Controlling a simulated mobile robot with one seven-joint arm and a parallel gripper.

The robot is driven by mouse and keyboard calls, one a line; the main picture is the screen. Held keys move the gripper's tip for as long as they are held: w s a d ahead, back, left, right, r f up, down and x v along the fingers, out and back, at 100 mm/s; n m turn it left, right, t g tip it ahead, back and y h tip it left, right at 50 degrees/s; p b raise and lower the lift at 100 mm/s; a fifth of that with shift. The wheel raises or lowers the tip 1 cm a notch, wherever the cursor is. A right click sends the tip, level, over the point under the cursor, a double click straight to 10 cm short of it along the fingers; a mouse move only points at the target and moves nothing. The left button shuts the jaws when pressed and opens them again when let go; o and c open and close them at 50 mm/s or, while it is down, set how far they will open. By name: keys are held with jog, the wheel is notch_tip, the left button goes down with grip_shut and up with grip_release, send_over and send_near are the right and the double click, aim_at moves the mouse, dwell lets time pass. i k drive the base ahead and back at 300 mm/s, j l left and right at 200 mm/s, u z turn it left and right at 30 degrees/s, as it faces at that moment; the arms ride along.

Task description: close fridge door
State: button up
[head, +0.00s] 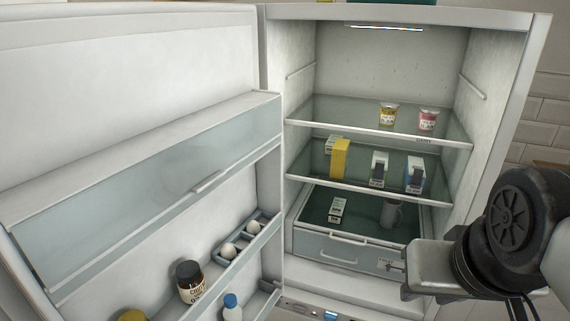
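The fridge door (130,65) stands wide open on the left of the head view, with its inner side and door shelves facing me. It hinges along the left side of the fridge body (500,50), whose lit interior is fully exposed. My gripper (393,266) is at the lower right, in front of the fridge opening near the bottom drawer, well apart from the door. Its fingers are small in view, and I cannot tell whether they are open or shut. The door's outer face and its far left edge are out of view.
Inside are glass shelves with two cups (388,114), several cartons (341,158) and a drawer (345,252) with a mug (391,213). The door holds a dark jar (190,281), eggs (229,251) and a bottle (232,307). A tiled wall (545,108) is at right.

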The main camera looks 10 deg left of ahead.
aim_at(96, 97)
jog(key=k+j+z, duration=0.1)
jog(key=k+j, duration=0.25)
jog(key=k+j+z, duration=0.15)
jog(key=k+j, duration=0.15)
jog(key=k, duration=0.15)
jog(key=k+j+z, duration=0.1)
jog(key=j, duration=0.25)
jog(key=k+j, duration=0.2)
jog(key=j, duration=0.15)
jog(key=k+j+z, duration=0.15)
jog(key=j, duration=0.55)
jog(key=k+j+z, duration=0.15)
jog(key=j, duration=0.6)
jog(key=j+z, duration=0.1)
jog(key=j, duration=0.45)
jog(key=k+j+z, duration=0.1)
jog(key=j, duration=0.45)
jog(key=i+j+z, duration=0.1)
jog(key=j, duration=0.25)
